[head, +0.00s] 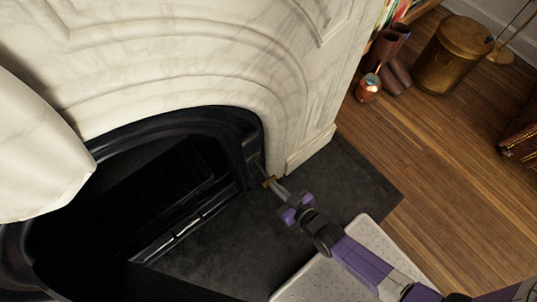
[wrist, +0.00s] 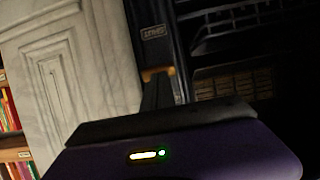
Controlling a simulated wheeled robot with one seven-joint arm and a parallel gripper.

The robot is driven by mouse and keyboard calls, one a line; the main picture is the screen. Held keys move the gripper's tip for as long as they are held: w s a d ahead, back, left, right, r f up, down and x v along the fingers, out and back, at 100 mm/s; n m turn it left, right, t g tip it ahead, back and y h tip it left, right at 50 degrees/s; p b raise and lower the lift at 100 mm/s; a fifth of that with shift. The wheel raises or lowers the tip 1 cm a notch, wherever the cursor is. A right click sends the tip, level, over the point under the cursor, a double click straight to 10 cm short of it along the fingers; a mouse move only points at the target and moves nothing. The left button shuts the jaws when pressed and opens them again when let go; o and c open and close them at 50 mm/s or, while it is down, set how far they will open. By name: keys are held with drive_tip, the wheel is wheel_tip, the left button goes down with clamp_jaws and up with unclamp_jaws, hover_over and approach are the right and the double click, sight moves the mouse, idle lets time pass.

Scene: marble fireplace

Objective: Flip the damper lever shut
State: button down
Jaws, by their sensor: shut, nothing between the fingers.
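The damper lever shows as a small brass-coloured piece (head: 268,181) low on the right side of the black fireplace surround (head: 251,140). In the wrist view the brass piece (wrist: 150,74) sits below a small lettered plate (wrist: 153,32) on the black frame; the lettering looks upside down. My gripper (head: 275,185) is shut and empty, its tips right at the brass piece. In the wrist view my gripper's fingers (wrist: 159,84) overlap the lower part of the brass, so I cannot tell contact or the lever's exact angle.
The white marble surround (head: 300,115) rises close beside the lever. The dark firebox (head: 140,190) opens to the left, with a dark hearth slab (head: 350,180) below.

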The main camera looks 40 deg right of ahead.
drive_tip(key=shift+w+f+b, duration=0.15)
drive_tip(key=shift+f+b, duration=0.6)
drive_tip(key=shift+b, duration=0.1)
drive_tip(key=shift+r, duration=0.15)
